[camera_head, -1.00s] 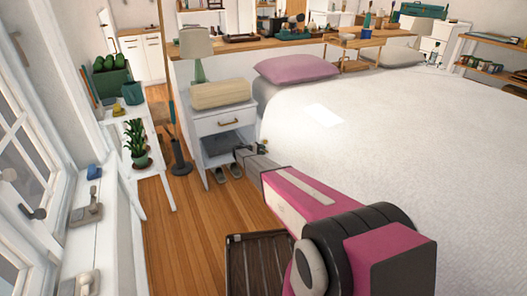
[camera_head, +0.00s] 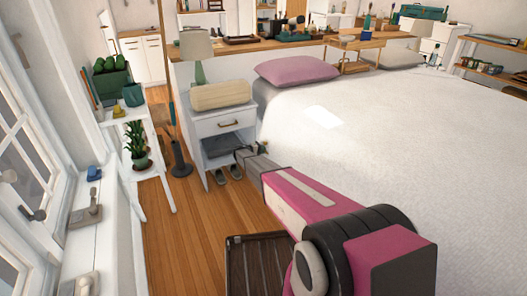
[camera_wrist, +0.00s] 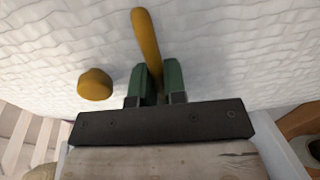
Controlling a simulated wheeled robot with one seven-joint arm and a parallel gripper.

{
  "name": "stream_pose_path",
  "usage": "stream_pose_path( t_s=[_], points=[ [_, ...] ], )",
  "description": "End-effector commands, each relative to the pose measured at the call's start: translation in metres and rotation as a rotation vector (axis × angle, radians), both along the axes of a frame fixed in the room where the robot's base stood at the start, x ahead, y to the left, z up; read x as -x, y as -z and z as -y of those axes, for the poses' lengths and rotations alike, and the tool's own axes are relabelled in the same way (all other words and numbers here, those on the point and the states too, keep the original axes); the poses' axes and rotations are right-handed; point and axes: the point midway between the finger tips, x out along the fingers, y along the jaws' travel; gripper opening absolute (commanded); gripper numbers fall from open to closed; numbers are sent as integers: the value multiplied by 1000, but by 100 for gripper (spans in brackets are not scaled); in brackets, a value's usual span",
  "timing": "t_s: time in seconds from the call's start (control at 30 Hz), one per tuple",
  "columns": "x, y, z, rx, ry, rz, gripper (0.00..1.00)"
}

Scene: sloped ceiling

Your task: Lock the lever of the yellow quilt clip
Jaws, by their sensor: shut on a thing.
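The yellow quilt clip shows in the wrist view as a long rounded lever (camera_wrist: 146,38) and a separate rounded yellow knob (camera_wrist: 95,84) to its left, both against the white quilt (camera_wrist: 230,50). My gripper (camera_wrist: 157,78) has its two green fingers close on either side of the lever's lower part, shut on it. The lever's far end sticks out beyond the fingertips. The lower end and the clip's body are hidden by the fingers and the dark gripper bar. In the head view my gripper (camera_head: 250,152) is at the bed's near left side, and the clip is too small to make out.
A white nightstand (camera_head: 222,124) with an open shelf stands just behind my gripper. The bed (camera_head: 400,150) fills the right. A dark slatted crate (camera_head: 257,268) stands on the floor below my arm. The wooden floor (camera_head: 185,235) at left is clear.

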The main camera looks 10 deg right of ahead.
Motion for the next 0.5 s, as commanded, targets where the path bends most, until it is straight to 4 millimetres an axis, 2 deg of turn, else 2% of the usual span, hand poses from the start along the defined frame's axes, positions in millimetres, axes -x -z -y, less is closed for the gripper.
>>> stream_pose_path(
  t_s=[0.03,0.07,0.1,0.5],
  points=[
    [0,-1,0,0,1,4,22],
    [0,-1,0,0,1,4,32],
    [0,-1,0,0,1,3,37],
    [-1,1,0,11,0,-25,37]
  ],
)
